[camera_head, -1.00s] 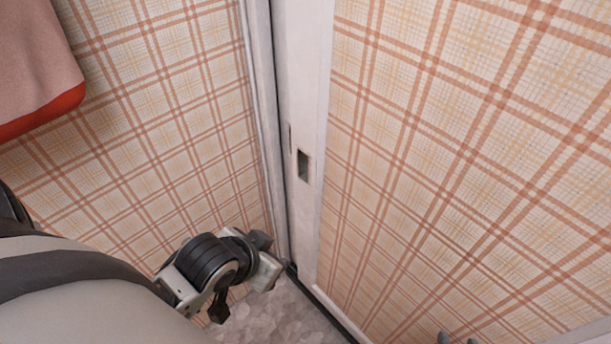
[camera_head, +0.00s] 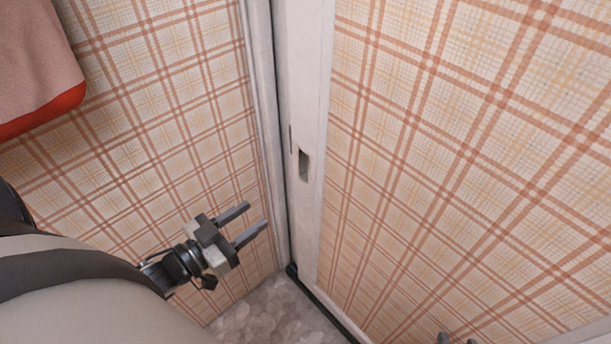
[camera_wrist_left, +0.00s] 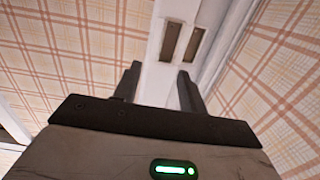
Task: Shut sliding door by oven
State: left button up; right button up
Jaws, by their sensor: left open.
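The sliding door's white edge strip (camera_head: 308,110) runs down the middle of the head view, with a plaid panel to its right. A dark recessed pull (camera_head: 304,165) is set in it; in the left wrist view two recesses (camera_wrist_left: 171,42) show side by side ahead of the fingers. My left gripper (camera_head: 257,217) is open and empty, left of and below the pull, fingers pointing toward the strip and apart from it. Its fingers also show in the left wrist view (camera_wrist_left: 160,75). Small grey tips at the bottom edge (camera_head: 457,339) look like my right gripper, mostly cut off. The oven is not visible.
A plaid wall (camera_head: 160,130) stands on the left, meeting the white frame (camera_head: 262,110). A pink cloth-like thing with a red edge (camera_head: 35,70) hangs at the upper left. Grey patterned floor (camera_head: 280,318) shows below, with a dark track at the door's foot.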

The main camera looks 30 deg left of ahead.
pick_arm(q)
send_near(313, 173)
jog(key=x, duration=0.8)
